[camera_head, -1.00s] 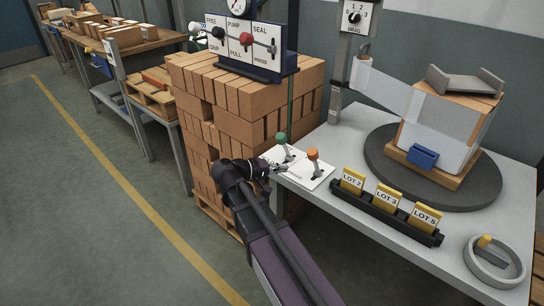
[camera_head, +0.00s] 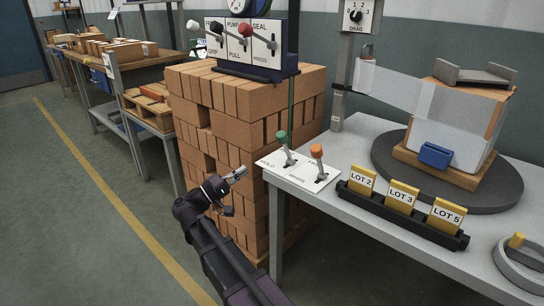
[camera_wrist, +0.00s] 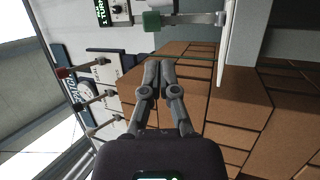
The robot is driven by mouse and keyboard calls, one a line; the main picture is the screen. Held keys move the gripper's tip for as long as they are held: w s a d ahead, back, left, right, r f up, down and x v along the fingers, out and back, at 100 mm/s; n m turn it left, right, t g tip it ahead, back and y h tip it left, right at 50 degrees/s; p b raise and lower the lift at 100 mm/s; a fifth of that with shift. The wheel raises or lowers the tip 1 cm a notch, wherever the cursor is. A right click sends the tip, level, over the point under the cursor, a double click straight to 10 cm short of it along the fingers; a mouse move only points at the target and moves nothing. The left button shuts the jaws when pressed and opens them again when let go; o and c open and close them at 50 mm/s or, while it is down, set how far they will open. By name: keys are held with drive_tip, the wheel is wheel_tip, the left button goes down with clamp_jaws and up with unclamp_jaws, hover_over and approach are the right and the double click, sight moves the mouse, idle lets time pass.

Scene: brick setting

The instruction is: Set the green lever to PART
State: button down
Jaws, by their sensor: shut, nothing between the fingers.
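The green lever (camera_head: 283,141) stands on a white plate (camera_head: 290,172) at the near left corner of the grey table. The plate carries printed labels, one reading HOLD or similar; the rest are too small to read. An orange-knobbed lever (camera_head: 317,157) stands to its right on the same plate. My gripper (camera_head: 240,172) is left of the plate, in front of the brick stack, apart from the levers. In the wrist view my gripper (camera_wrist: 162,66) is shut and empty. The green knob (camera_wrist: 152,22) shows above the fingertips there, its stem running right to the plate.
A brick stack (camera_head: 232,125) stands close behind my gripper, with a panel of PUMP and SEAL levers (camera_head: 240,47) on top. A black rack with LOT cards (camera_head: 400,212) and a dark turntable (camera_head: 390,165) with a wrapped load occupy the table. Floor at left is clear.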

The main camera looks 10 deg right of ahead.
sight(278, 140)
drive_tip(key=shift+a+f+h+b, duration=0.15)
drive_tip(key=shift+a+b, duration=0.1)
drive_tip(key=shift+a, duration=0.25)
drive_tip(key=shift+a+f+h+b, duration=0.15)
drive_tip(key=shift+a+b, duration=0.1)
drive_tip(key=shift+a, duration=0.2)
drive_tip(key=shift+r, duration=0.15)
drive_tip(key=p+x, duration=0.5)
drive_tip(key=x, duration=0.9)
drive_tip(key=shift+w+a+r+p, duration=0.1)
drive_tip(key=shift+p, duration=0.3)
drive_tip(key=shift+d, duration=0.2)
